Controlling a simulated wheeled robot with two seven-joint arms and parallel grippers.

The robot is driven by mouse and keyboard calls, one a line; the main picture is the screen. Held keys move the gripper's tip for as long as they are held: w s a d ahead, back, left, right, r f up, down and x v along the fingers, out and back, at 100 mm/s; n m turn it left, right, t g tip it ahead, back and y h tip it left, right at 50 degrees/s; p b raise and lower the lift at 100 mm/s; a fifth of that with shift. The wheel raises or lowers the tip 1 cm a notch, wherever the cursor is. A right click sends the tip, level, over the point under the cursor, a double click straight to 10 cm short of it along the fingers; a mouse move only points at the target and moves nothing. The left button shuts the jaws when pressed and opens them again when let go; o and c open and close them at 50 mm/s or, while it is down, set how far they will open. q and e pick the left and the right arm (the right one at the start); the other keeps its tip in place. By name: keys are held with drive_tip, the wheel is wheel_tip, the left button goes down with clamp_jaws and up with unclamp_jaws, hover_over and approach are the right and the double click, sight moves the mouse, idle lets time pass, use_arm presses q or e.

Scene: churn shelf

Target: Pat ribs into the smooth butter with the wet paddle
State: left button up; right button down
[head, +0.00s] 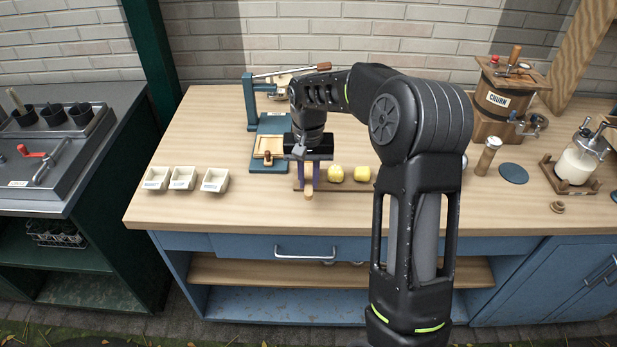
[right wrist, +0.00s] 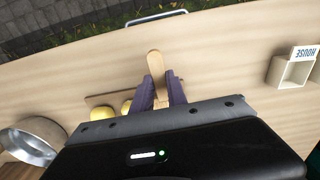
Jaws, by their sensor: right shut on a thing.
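My right gripper (head: 309,186) hangs over the table, its purple fingers shut on a light wooden paddle (head: 308,193). In the right wrist view the paddle (right wrist: 156,64) sticks out between the fingers (right wrist: 162,90) towards the table's front edge; its other end is hidden by the gripper. Two yellow butter pieces (head: 335,173) (head: 362,174) sit side by side on a thin wooden board (head: 345,187), just right of the gripper in the head view. They are partly hidden in the right wrist view (right wrist: 104,113). Their surface detail is too small to tell. My left gripper is not in view.
Three small cream bins (head: 215,181) stand at the left of the table. A blue press-like stand (head: 252,105) is behind the gripper. The front strip is clear.

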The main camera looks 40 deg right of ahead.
drive_tip(key=shift+f+b, duration=0.3)
drive_tip(key=shift+f, duration=0.25)
idle(1.4)
drive_tip(key=shift+r, duration=0.1)
drive_tip(key=shift+r+p, duration=2.6)
drive_tip(key=shift+r, duration=0.85)
drive_tip(key=shift+f+b, duration=0.4)
drive_tip(key=shift+f, duration=0.05)
drive_tip(key=shift+f+b, duration=1.45)
drive_tip(key=shift+f, duration=0.8)
drive_tip(key=shift+f+b, duration=0.55)
drive_tip(key=shift+f, duration=0.3)
